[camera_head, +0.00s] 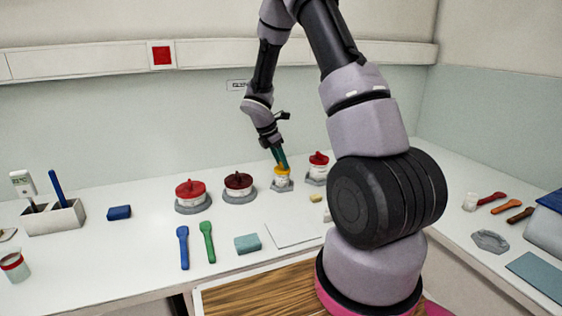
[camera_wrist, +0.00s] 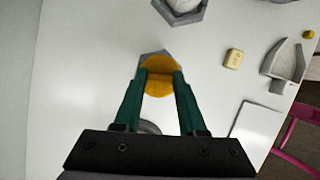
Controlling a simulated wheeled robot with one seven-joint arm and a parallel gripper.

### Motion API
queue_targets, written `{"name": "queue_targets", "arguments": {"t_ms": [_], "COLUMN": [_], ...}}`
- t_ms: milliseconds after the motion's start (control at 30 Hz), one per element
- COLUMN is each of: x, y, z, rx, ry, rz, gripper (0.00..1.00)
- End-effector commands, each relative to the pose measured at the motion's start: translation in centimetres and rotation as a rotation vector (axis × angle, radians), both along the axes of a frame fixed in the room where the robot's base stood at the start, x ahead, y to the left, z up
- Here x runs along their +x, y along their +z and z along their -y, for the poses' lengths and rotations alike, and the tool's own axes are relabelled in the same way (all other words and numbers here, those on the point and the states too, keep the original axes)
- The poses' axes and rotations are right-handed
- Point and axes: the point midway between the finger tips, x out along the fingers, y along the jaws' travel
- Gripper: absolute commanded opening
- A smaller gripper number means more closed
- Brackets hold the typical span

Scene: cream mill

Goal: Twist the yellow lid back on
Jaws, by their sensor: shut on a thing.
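The yellow lid (camera_head: 281,170) sits at the top of a small white jar (camera_head: 282,182) in a grey hexagonal holder (camera_head: 283,188) near the back of the counter. My gripper (camera_head: 280,163) is above the jar, pointing down, with its green fingers on the lid. In the wrist view, my gripper (camera_wrist: 160,80) has one finger on each side of the yellow lid (camera_wrist: 160,66) and is shut on it. The lid hides the jar's rim, so I cannot tell whether it is seated or threaded. A corner of the holder (camera_wrist: 150,56) shows past the lid.
Red-lidded jars stand on both sides, at left (camera_head: 190,192) and right (camera_head: 318,163), with a dark-red-lidded jar (camera_head: 239,183) close left. Blue (camera_head: 183,245) and green (camera_head: 207,240) spoons and a teal block (camera_head: 247,243) lie in front. A pale yellow block (camera_wrist: 233,59) is nearby.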

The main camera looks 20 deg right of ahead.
Motion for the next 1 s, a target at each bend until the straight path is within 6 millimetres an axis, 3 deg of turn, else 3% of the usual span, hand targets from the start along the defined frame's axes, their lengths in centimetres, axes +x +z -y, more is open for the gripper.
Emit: {"name": "queue_targets", "arguments": {"t_ms": [100,200,467,633,767,900,933,1000], "x": [0.24,0.26,0.20,0.26,0.25,0.14,0.13,0.15], "y": [-0.17,-0.12,-0.12,-0.17,-0.17,-0.16,-0.17,-0.15], "z": [-0.11,-0.05,-0.02,0.01,-0.02,-0.04,-0.03,-0.03], "rx": [0.000,0.000,0.000,-0.001,0.000,-0.001,-0.001,-0.001], "ry": [-0.218,-0.327,-0.345,-0.433,-0.598,-0.606,-0.605,-0.605], "rz": [-0.002,-0.001,-0.001,-0.001,-0.002,-0.003,-0.003,-0.003], "gripper": [0.00,0.00,0.00,0.00,0.00,0.00,0.44,0.71]}}
